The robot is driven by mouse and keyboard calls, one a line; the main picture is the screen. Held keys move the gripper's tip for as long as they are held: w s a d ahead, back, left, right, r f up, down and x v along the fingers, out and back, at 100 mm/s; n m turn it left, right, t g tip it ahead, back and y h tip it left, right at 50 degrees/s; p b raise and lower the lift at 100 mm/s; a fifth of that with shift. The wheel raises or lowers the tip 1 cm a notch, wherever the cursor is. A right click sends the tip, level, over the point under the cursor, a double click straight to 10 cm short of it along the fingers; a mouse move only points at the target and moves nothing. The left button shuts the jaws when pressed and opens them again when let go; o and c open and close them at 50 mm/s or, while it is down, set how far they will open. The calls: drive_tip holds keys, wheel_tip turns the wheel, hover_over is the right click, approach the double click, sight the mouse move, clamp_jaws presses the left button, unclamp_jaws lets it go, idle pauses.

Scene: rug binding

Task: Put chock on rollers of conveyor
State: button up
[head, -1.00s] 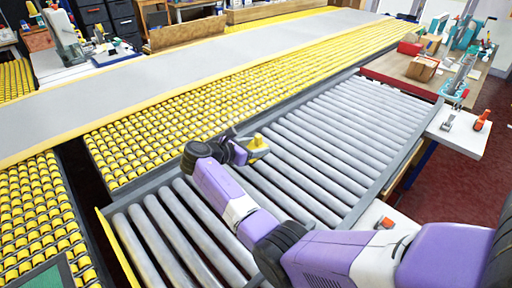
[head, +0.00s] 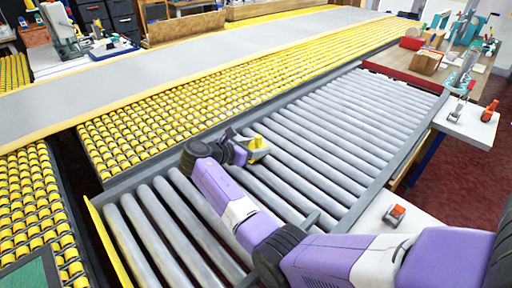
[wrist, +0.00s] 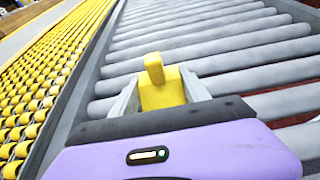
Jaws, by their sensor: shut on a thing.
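The yellow chock (head: 258,147) is held in my gripper (head: 254,149) above the grey rollers of the conveyor (head: 345,125). In the wrist view the chock (wrist: 162,88) sits between the two grey fingers of my gripper (wrist: 160,95), with a narrow upright part on a wider block. Rollers of the conveyor (wrist: 220,62) show behind and to the right of it. I cannot tell whether the chock's underside touches the rollers.
Yellow wheeled tracks (head: 150,140) run along the conveyor's left side. A workbench with boxes (head: 427,62) stands at the back right. A white side table holds an orange-and-grey item (head: 395,214) at the front right. Most rollers are bare.

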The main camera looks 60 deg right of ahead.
drive_tip(key=shift+f, duration=0.25)
idle(0.3)
drive_tip(key=o, duration=1.6)
drive_tip(key=shift+o, duration=0.2)
drive_tip(key=shift+v, duration=3.9)
